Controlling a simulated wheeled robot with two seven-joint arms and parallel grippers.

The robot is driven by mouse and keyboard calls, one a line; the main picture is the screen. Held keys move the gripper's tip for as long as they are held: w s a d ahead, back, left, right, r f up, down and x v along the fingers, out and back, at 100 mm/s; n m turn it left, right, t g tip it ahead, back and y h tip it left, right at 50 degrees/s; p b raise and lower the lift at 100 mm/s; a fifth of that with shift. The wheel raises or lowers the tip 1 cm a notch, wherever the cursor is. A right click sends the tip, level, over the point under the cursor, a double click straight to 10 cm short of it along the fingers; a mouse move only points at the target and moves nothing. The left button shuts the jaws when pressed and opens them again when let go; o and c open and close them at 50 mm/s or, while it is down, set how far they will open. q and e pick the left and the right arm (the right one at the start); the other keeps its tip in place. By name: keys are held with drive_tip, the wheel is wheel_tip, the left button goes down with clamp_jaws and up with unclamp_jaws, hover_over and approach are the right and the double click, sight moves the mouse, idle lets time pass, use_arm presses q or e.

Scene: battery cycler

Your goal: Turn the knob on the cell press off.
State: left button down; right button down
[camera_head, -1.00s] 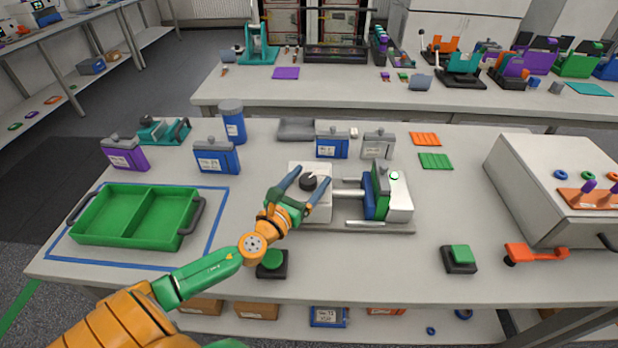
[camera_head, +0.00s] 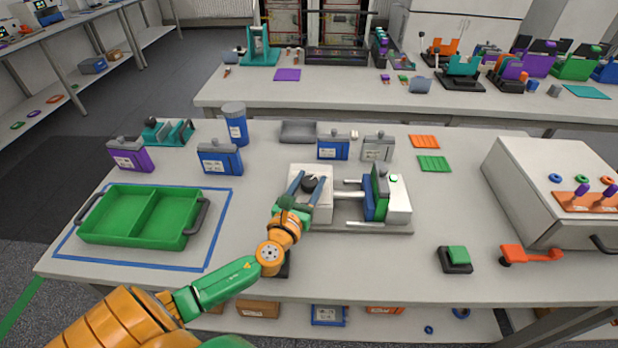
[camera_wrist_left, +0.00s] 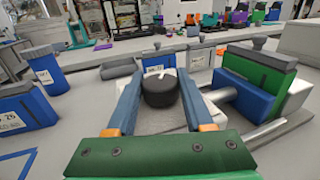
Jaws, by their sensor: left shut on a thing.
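The cell press (camera_head: 398,207) stands at the middle of the table, with a white block at its left, metal rods and a blue and green part at its right. Its black round knob (camera_head: 311,184) sits on top of the white block. My left gripper (camera_head: 308,183) reaches over the block from the front, with one blue finger on each side of the knob. In the left wrist view the knob (camera_wrist_left: 160,92) lies between the two fingers and shows a pale pointer mark on top. The fingers are closed on the knob's sides. My right gripper is not in view.
A green two-part tray (camera_head: 137,216) lies inside a blue outline at the left. Blue, purple and grey cells stand behind. A black and green button box (camera_head: 455,259) and a large white box (camera_head: 545,190) are at the right. Front table space is mostly clear.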

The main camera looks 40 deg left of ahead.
use_arm(q)
drive_tip(key=n+g+y, duration=0.1)
drive_tip(key=n+y, duration=0.1)
drive_tip(key=y, duration=0.1)
drive_tip(key=shift+d+p, duration=0.1)
drive_tip(key=shift+p, duration=0.25)
drive_tip(key=n+g+y, duration=0.1)
drive_tip(key=n+y, duration=0.1)
drive_tip(key=y, duration=0.1)
drive_tip(key=shift+g, duration=0.4)
drive_tip(key=shift+n+g+y+b, duration=0.4)
drive_tip(key=shift+n+g+y, duration=0.2)
drive_tip(key=shift+n+y, duration=0.2)
drive_tip(key=shift+y, duration=0.3)
drive_tip(key=c, duration=0.6)
unclamp_jaws()
drive_tip(key=shift+c, duration=0.2)
drive_tip(key=o, duration=0.4)
drive_tip(key=shift+c, duration=0.2)
drive_tip(key=shift+w, duration=0.1)
